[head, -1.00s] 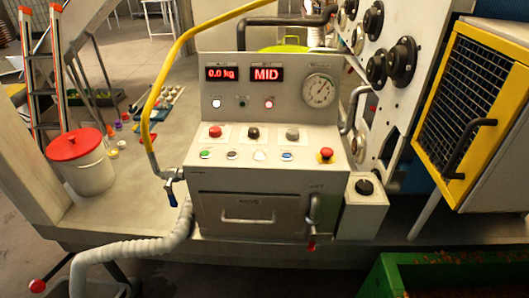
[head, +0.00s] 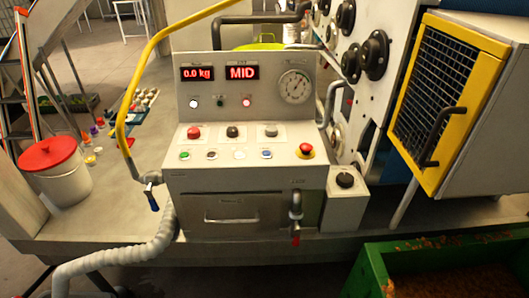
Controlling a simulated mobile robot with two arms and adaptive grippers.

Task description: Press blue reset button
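The control panel (head: 225,177) is a light grey box near the middle of the head view, with a sloped button face. The blue button (head: 266,154) is small and sits in the front row, between a white button (head: 239,154) and a red mushroom button on a yellow base (head: 305,151). A green button (head: 184,155) and a dark one (head: 211,155) are further left in that row. Behind them are larger red (head: 194,132), black (head: 232,131) and grey (head: 271,130) knobs. Nothing covers the blue button. Neither of my grippers is in view.
A yellow pipe (head: 128,105) and ribbed hose (head: 120,252) run along the left. A yellow-framed cage door (head: 440,100) stands right, above a green bin (head: 440,262). Space before the buttons looks clear.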

